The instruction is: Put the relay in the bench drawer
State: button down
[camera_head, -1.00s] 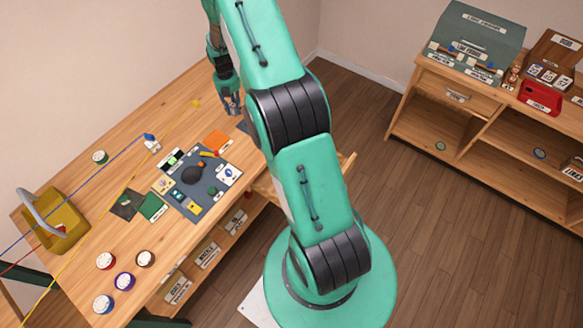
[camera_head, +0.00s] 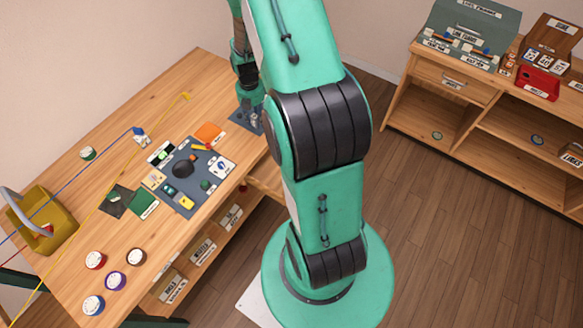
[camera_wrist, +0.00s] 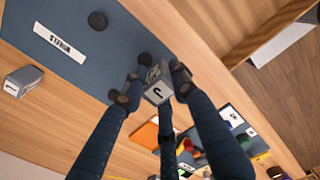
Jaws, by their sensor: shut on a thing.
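My gripper (camera_wrist: 152,85) is shut on a small grey box marked "J" (camera_wrist: 157,93), which appears to be the relay. It is over the front edge of the dark mat labelled "WHEELS" (camera_wrist: 75,45); I cannot tell whether the box touches the mat. In the head view my arm hides most of my gripper and the box. A wooden drawer-like part (camera_head: 266,186) juts from the front of the bench (camera_head: 200,85), partly behind my arm. I cannot tell whether it is the bench drawer.
A second grey box (camera_wrist: 22,80) lies beside the mat. Two black round pieces (camera_wrist: 97,20) are on the mat. An orange sheet (camera_head: 208,133) and a cluttered dark mat (camera_head: 185,207) lie nearby. A sideboard with a labelled drawer (camera_head: 452,82) stands right, across open floor.

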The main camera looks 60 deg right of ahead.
jog(key=s+a+f+m+b, duration=0.1)
jog(key=s+a+f+b, duration=0.1)
jog(key=s, duration=0.5)
jog(key=s+a+f+m+b, duration=0.1)
jog(key=s+a, duration=0.3)
jog(key=s, duration=0.4)
jog(key=s+a+f+m+b, duration=0.1)
jog(key=s+a+f+b, duration=0.1)
jog(key=s, duration=0.6)
notch_tip(320, 180, down, 2)
jog(key=shift+a+f+m+b, duration=0.1)
jog(key=shift+a+m+b, duration=0.2)
jog(key=shift+a, duration=0.35)
jog(key=shift+f, duration=0.1)
jog(key=shift+f+b, duration=0.95)
jog(key=shift+f, duration=2.05)
jog(key=shift+f+b, duration=0.6)
jog(key=shift+f, duration=1.3)
jog(key=shift+f, duration=0.1)
jog(key=c, duration=1.4)
grip_release()
jog(key=shift+o, duration=0.2)
